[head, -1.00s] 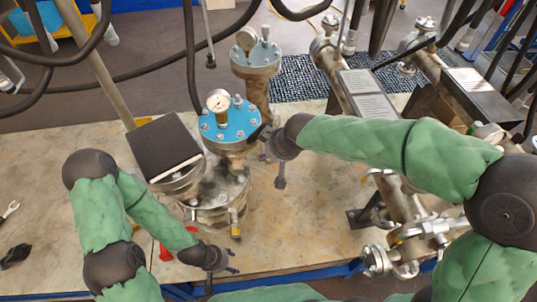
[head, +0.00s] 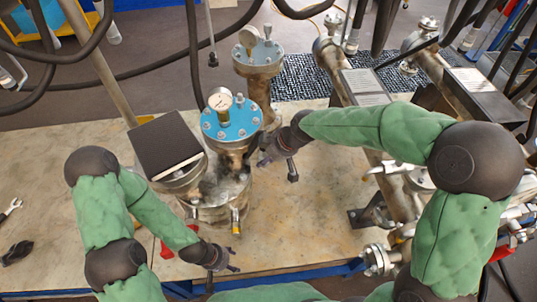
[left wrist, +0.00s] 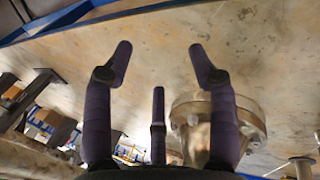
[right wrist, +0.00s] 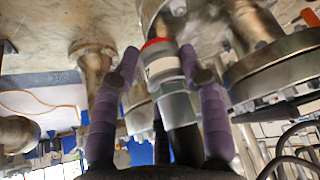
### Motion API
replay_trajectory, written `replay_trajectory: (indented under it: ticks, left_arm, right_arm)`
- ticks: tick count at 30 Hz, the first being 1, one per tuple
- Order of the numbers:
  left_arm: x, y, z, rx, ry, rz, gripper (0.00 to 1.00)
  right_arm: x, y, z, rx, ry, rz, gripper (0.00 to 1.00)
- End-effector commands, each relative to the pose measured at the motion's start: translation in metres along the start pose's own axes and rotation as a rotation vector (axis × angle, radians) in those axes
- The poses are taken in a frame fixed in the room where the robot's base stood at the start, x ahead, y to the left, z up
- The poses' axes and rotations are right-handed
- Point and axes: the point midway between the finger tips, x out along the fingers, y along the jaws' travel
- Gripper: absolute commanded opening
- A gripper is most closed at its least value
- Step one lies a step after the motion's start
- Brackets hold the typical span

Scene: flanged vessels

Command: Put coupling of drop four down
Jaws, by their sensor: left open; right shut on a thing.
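My right gripper (head: 265,150) is beside the front vessel (head: 228,165), just right of its blue flanged lid. In the right wrist view its fingers (right wrist: 160,65) are shut on a grey-white coupling (right wrist: 163,68) with a red band, with a dark length behind it toward the palm. A metal fitting (right wrist: 152,12) lies close beyond the red end; I cannot tell whether they touch. In the head view the hand mostly hides the coupling. My left gripper (head: 233,258) is open and empty near the table's front edge; its spread fingers (left wrist: 160,70) show in the left wrist view.
A pressure gauge (head: 220,100) stands on the blue lid. A dark square-topped box (head: 165,148) is left of it, a second flanged vessel (head: 258,62) behind. Pipework (head: 395,205) fills the right. Black hoses hang overhead. The table (head: 70,190) is mostly clear at left.

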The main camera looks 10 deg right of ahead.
Motion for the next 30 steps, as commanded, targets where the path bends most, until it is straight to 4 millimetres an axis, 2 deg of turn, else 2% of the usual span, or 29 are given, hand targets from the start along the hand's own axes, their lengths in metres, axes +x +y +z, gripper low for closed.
replay_trajectory:
  ticks: [18, 23, 26, 30]
  left_arm:
    - [0.0, 0.0, 0.0, 0.0, 0.0, 0.0, 0.58]
    - [0.0, 0.0, 0.0, 0.0, 0.0, 0.0, 0.58]
    - [0.0, 0.001, 0.0, 0.006, -0.002, 0.001, 0.8]
    - [-0.002, 0.015, 0.007, 0.104, -0.038, 0.019, 0.8]
  right_arm:
    - [0.058, 0.009, -0.002, -0.416, 0.002, -0.238, 0.0]
    - [0.069, 0.01, -0.002, -0.501, 0.003, -0.284, 0.0]
    - [0.072, 0.01, -0.001, -0.527, 0.002, -0.299, 0.0]
    - [0.073, 0.01, -0.002, -0.539, 0.003, -0.305, 0.0]
